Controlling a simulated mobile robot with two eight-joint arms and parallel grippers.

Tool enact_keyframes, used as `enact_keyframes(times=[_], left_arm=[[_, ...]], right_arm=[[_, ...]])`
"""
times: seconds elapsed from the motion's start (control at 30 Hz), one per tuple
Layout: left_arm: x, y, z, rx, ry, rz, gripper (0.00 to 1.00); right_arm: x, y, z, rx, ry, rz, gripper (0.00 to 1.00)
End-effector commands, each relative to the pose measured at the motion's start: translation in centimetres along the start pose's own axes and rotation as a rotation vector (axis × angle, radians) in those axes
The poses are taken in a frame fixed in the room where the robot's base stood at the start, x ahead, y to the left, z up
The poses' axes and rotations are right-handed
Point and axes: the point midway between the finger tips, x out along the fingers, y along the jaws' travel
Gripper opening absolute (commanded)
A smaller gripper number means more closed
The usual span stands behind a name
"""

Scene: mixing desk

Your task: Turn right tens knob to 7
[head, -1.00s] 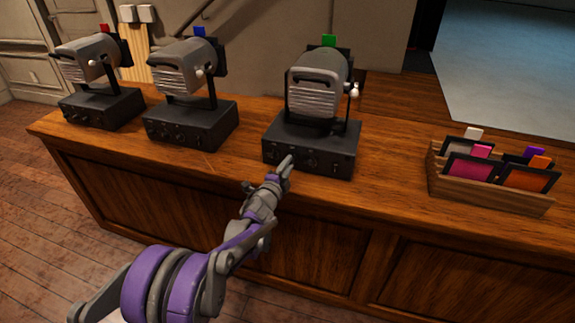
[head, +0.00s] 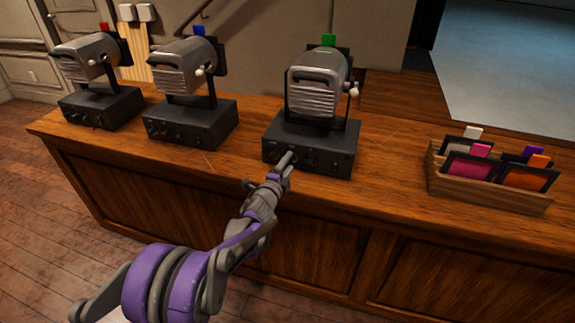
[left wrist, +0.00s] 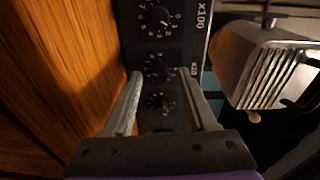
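The right lamp's black control box (head: 335,160) stands on the wooden desk, below a grey spotlight (head: 318,84) with a green tag (head: 328,40). In the left wrist view its panel shows a column of dark round knobs. The tens knob (left wrist: 157,69), beside the x10 label, is in the middle. The x100 knob (left wrist: 159,18) is above it and another small knob (left wrist: 158,102) is below. My left gripper (head: 288,157) is at the panel front. Its fingertips (left wrist: 161,72) are apart on either side of the tens knob, with gaps visible. The knob's exact setting is too small to read. My right gripper is out of view.
Two more lamps stand left on the desk, with a blue tag (head: 199,31) and a red tag (head: 104,28). A wooden rack (head: 487,197) of coloured gel frames sits at right. The desktop between box and rack is clear.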

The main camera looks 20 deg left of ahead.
Motion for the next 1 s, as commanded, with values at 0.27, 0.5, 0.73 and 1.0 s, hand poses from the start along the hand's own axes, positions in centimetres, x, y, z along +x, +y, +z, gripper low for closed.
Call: enact_keyframes(times=[0.27, 0.5, 0.73, 1.0], left_arm=[[-0.2, -0.1, 0.0, -0.001, 0.0, 0.0, 0.57], [-3.6, -0.1, 0.1, 0.001, -0.002, 0.0, 0.57], [-8.2, -0.1, 0.0, -0.001, 0.0, -0.001, 0.57], [-10.8, 0.0, 0.0, -0.001, -0.001, 0.0, 0.57]], right_arm=[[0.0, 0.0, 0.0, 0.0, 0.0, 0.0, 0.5], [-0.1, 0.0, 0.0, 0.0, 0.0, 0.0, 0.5], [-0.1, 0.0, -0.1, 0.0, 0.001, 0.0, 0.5], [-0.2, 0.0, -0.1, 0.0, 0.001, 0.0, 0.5]])
